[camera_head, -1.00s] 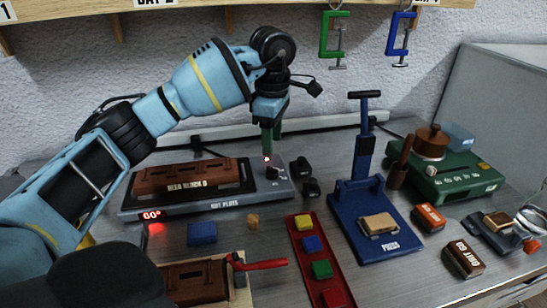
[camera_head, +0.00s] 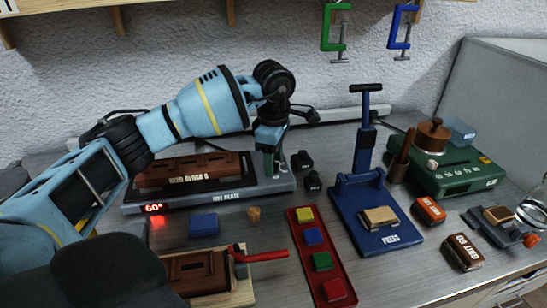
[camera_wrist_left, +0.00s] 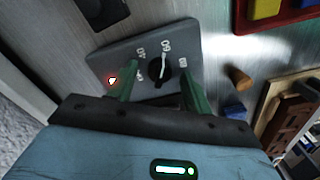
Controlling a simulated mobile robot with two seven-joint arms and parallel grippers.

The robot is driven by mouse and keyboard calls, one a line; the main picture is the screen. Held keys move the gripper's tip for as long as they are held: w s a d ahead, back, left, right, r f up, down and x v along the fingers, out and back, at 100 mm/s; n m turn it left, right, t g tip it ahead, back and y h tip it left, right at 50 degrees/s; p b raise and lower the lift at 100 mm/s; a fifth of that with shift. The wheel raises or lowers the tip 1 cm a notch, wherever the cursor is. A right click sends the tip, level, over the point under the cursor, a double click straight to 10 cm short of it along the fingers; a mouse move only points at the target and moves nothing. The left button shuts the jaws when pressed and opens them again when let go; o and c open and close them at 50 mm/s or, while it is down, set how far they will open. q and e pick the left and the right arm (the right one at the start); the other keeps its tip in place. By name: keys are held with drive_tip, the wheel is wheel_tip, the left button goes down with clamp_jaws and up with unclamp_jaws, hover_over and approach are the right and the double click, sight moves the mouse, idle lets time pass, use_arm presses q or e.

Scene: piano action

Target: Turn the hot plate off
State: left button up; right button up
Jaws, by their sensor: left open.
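The grey hot plate (camera_head: 228,196) sits at the back left of the bench with its display (camera_head: 153,208) lit red at 60°. A brown reed block (camera_head: 186,173) lies on top of it. Its black dial knob (camera_wrist_left: 160,70), with a white pointer line, shows in the left wrist view among printed markings, beside a lit red lamp (camera_wrist_left: 112,80). My left gripper (camera_head: 270,168) points down at the control end of the hot plate. Its green fingers (camera_wrist_left: 157,74) are open, one on each side of the knob. Whether they touch it I cannot tell. In the head view the gripper hides the knob.
Two small black objects (camera_head: 308,170) stand just right of the hot plate. A blue press (camera_head: 375,235) and a red tray (camera_head: 313,290) of coloured blocks lie further right and in front. A blue block (camera_head: 203,225) and a small cork-like piece (camera_head: 253,215) lie in front.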

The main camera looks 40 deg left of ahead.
use_arm(q)
drive_tip(key=c, duration=1)
